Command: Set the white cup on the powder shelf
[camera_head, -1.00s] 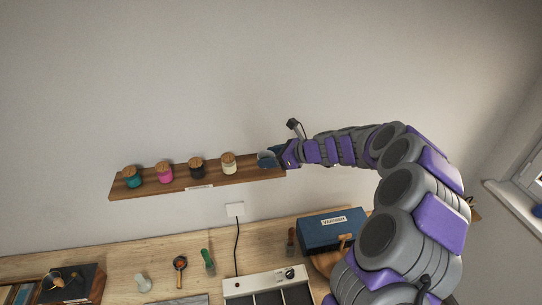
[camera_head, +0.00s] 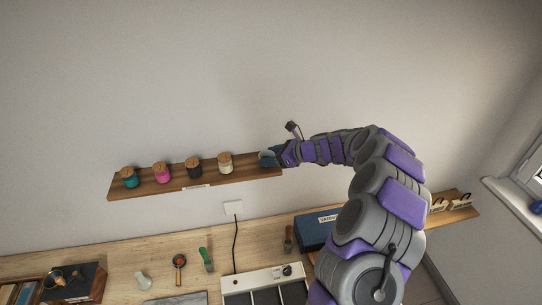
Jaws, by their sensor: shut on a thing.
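The powder shelf (camera_head: 238,176) is a narrow wooden board on the wall, bearing a row of jars with wooden lids: teal (camera_head: 129,177), pink (camera_head: 161,172), black (camera_head: 193,166) and white (camera_head: 225,162). My gripper (camera_head: 273,157) is at the shelf's right end, to the right of the white jar. It is shut on a small cup (camera_head: 265,156) that looks pale grey or white and is partly hidden by the fingers. The cup is at the shelf's surface; I cannot tell whether it touches the board.
Below is a workbench (camera_head: 120,260) with a blue box (camera_head: 313,232), a white-framed tray (camera_head: 262,283), a magnifier-like tool (camera_head: 179,262) and a green-handled tool (camera_head: 206,258). A second shelf (camera_head: 455,214) is at right. The wall above the powder shelf is clear.

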